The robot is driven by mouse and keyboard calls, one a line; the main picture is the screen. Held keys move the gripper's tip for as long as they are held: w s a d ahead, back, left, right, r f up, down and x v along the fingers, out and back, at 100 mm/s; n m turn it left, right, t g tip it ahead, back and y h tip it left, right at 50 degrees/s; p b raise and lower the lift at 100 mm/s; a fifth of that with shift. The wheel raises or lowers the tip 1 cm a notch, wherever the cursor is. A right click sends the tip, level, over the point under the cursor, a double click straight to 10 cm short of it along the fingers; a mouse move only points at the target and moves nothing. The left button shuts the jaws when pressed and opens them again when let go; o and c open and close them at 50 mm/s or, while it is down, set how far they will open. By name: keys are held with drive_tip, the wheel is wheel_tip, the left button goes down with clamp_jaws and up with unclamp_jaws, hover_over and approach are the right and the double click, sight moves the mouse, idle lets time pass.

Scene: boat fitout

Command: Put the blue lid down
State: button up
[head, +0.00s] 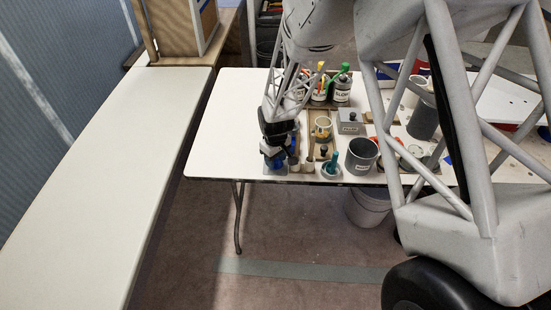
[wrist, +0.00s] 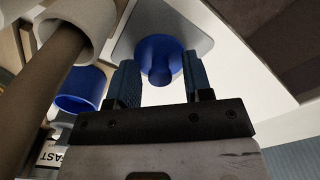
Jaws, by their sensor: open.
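The blue lid (wrist: 160,50) shows in the wrist view as a round disc with a knob facing my gripper. It appears to rest on a grey square plate (wrist: 122,46). My gripper (wrist: 162,78) is open, with one finger on each side of the knob and a visible gap to both. In the head view my gripper (head: 274,156) is low over the table's front left part. Blue shows at its fingertips there, but the lid's outline is mostly hidden. A blue open-topped cup or ring (wrist: 80,90) is left of the fingers in the wrist view.
A brown handle (wrist: 46,84) in a pale tube stands close by my gripper's left in the wrist view. The white table (head: 222,125) also holds a dark grey bucket (head: 361,157), a grey box (head: 350,123) and several pots. Its left end is clear.

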wheel_tip(320, 180, up, 12)
idle(0.7)
drive_tip(key=shift+r, duration=0.1)
idle(0.3)
wheel_tip(320, 180, up, 14)
drive_tip(key=m+t, duration=0.2)
hover_over(277, 159)
drive_tip(key=s+d, duration=0.5)
drive_tip(key=d, duration=0.2)
drive_tip(key=s+d+r+m, duration=0.2)
drive_tip(key=s+d+r, duration=0.3)
drive_tip(key=s+r, duration=0.3)
drive_tip(key=s+d+r+m+t, duration=0.1)
drive_tip(key=s+d+r+m, duration=0.2)
drive_tip(key=s, duration=0.4)
drive_tip(key=s+d+r+t, duration=0.1)
drive_tip(key=s+d+r, duration=0.25)
drive_tip(key=s, duration=0.35)
drive_tip(key=s+d+r+m+t, duration=0.2)
drive_tip(key=s+d+r, duration=0.15)
drive_tip(key=s, duration=0.35)
wheel_tip(277, 159, down, 9)
drive_tip(key=w+g, duration=0.1)
drive_tip(key=g, duration=0.2)
drive_tip(key=shift+w+a+r, duration=0.15)
drive_tip(key=shift+w+a, duration=0.15)
drive_tip(key=shift+w, duration=0.1)
